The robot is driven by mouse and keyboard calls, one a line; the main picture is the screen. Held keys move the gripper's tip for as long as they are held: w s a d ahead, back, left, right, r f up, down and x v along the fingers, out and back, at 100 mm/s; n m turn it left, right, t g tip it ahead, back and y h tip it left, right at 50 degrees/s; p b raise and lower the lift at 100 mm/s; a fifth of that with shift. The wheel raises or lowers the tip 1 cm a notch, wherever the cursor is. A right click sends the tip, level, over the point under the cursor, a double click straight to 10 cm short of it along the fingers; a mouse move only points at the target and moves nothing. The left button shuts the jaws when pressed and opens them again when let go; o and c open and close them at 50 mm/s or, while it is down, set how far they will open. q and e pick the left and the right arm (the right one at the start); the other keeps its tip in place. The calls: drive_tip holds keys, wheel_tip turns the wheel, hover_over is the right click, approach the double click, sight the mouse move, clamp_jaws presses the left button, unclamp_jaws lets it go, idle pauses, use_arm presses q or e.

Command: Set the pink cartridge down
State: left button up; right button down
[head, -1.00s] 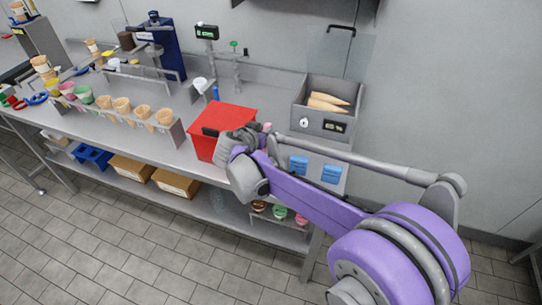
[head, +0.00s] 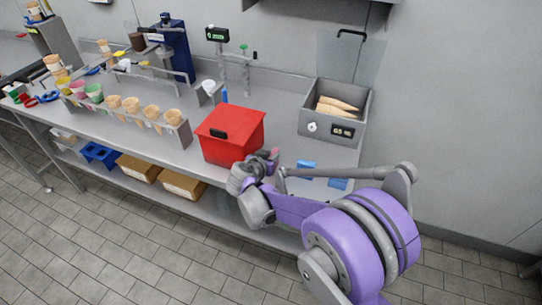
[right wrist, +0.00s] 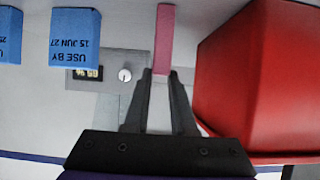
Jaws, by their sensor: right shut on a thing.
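The pink cartridge (right wrist: 164,38) is a plain bar between the fingertips of my right gripper (right wrist: 161,74) in the right wrist view. The fingers are shut on its near end, and the rest extends away from them. In the head view the right gripper (head: 268,160) is at the counter's front part, just right of the red box, with a bit of the pink cartridge (head: 275,152) showing. I cannot tell whether the cartridge touches the counter. My left gripper is out of view.
The red box (head: 230,135) stands close beside the gripper; it also fills the right of the wrist view (right wrist: 262,75). Blue packs (right wrist: 75,37) marked with a use-by date lie on the other side. A grey cone bin (head: 318,124) stands behind. A cone rack (head: 174,135) is farther left.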

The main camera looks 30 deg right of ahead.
drive_tip(key=c, duration=0.7)
unclamp_jaws()
drive_tip(key=shift+c, duration=0.2)
drive_tip(key=v, duration=1.2)
drive_tip(key=s+a+f+n+y, duration=0.1)
drive_tip(key=s+f+n+y, duration=0.1)
drive_tip(key=s, duration=0.5)
drive_tip(key=s+a+f+n+g+y, duration=0.1)
drive_tip(key=s+n+y, duration=0.3)
drive_tip(key=s, duration=0.4)
drive_tip(key=s+a+f+n+g+y, duration=0.1)
drive_tip(key=s+a+f+n+y, duration=0.2)
drive_tip(key=s, duration=0.4)
drive_tip(key=shift+s+f+n, duration=0.3)
drive_tip(key=shift+f+n, duration=0.2)
drive_tip(key=shift+d, duration=0.1)
